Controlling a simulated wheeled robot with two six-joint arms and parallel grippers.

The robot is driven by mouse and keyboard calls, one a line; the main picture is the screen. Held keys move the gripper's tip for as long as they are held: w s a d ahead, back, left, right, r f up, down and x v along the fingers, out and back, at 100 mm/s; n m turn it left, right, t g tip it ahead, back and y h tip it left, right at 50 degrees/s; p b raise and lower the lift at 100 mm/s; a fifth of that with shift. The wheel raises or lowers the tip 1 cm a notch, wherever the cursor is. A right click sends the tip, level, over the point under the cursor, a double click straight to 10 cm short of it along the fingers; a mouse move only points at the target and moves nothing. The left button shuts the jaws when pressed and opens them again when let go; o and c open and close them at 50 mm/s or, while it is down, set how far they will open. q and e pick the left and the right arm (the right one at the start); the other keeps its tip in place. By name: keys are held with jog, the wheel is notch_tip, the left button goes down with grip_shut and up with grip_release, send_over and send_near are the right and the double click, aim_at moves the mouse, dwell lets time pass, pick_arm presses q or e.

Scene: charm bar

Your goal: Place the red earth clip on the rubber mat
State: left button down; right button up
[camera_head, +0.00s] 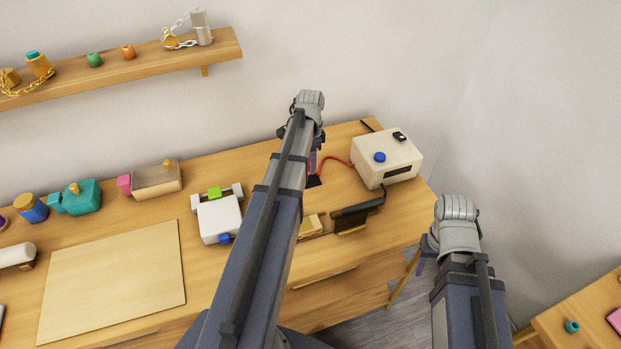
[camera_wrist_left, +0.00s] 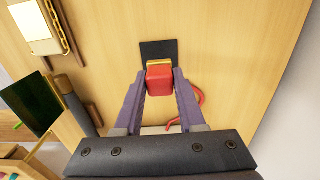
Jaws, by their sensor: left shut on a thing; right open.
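The red earth clip (camera_wrist_left: 160,78) is between the fingers of my left gripper (camera_wrist_left: 160,82), which is shut on it. A yellow part shows at its far end. The black rubber mat (camera_wrist_left: 158,49) lies flat on the wooden table, and the clip overlaps its near part in the left wrist view. I cannot tell whether the clip touches the mat. In the head view my left arm hides the clip, and part of the mat (camera_head: 313,181) shows just below the left gripper (camera_head: 314,160). My right gripper (camera_head: 421,264) is open and empty, off the table's right front edge.
A red cable (camera_head: 337,160) runs to a cream box (camera_head: 386,157) with a blue knob. A black-handled tool (camera_head: 355,212) lies in front. A white device (camera_head: 218,219) and a wooden board (camera_head: 113,281) are to the left. A wall shelf (camera_head: 140,69) is above.

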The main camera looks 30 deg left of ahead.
pick_arm(q)
jog(key=shift+f, duration=0.2)
notch_tip(320, 180, down, 4)
jog(key=b, duration=0.3)
jog(key=shift+b, duration=0.35)
jog(key=shift+r, duration=0.2)
jog(key=shift+f, duration=0.1)
jog(key=c, duration=1)
grip_release()
jog(key=shift+f, duration=0.1)
jog(key=o, duration=0.5)
